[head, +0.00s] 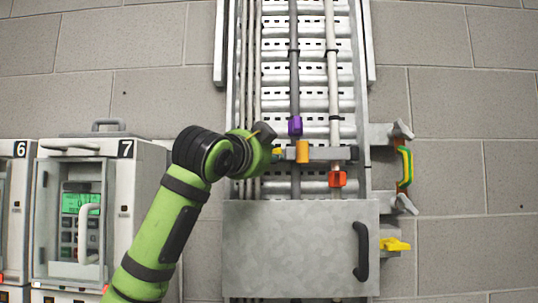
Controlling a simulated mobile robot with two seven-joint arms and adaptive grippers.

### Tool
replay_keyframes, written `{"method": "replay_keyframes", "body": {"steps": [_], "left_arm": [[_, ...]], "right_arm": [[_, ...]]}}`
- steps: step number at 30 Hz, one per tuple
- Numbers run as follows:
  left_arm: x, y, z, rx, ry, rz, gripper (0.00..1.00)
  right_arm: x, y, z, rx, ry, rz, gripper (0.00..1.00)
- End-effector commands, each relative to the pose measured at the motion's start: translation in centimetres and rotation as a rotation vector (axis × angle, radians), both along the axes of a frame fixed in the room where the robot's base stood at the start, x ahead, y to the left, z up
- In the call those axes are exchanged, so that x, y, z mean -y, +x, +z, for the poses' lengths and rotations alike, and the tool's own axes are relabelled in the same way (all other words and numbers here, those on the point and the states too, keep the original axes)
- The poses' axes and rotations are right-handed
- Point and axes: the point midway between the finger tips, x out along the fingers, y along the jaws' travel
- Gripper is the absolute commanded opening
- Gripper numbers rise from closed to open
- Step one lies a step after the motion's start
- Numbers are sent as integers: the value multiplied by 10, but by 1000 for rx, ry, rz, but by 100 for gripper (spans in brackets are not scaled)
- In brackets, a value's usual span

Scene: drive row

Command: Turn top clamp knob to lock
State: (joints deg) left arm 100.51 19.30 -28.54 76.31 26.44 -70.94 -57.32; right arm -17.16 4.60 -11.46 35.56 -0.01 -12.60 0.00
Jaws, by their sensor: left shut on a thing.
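My left gripper (269,146) reaches in from the left to the left end of a grey clamp bar (324,154) across the cable ladder. It is shut on a small yellow knob (278,151), the top clamp knob, at that end. The fingers and wrist hide most of the knob, so its angle cannot be told. An orange block (302,151) sits on the bar just right of the gripper. My right gripper is not in view.
A grey cover panel (290,250) with a black handle (361,251) is below the bar. Purple (295,126) and red-orange (338,179) pieces sit on the cables. A yellow lever (395,244) and green-yellow strap (405,166) are right. Cabinet 7 (124,190) stands left.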

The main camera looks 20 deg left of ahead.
Motion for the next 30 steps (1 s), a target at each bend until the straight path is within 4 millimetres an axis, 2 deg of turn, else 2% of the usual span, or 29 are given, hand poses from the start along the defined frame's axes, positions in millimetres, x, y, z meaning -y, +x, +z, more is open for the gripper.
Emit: {"method": "replay_keyframes", "body": {"steps": [12, 30], "left_arm": [[-2, -1, 3, -53, 198, 4, 0], [-3, -1, 3, -61, 232, 5, 0]], "right_arm": [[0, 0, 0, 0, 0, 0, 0], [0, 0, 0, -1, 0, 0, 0]]}}
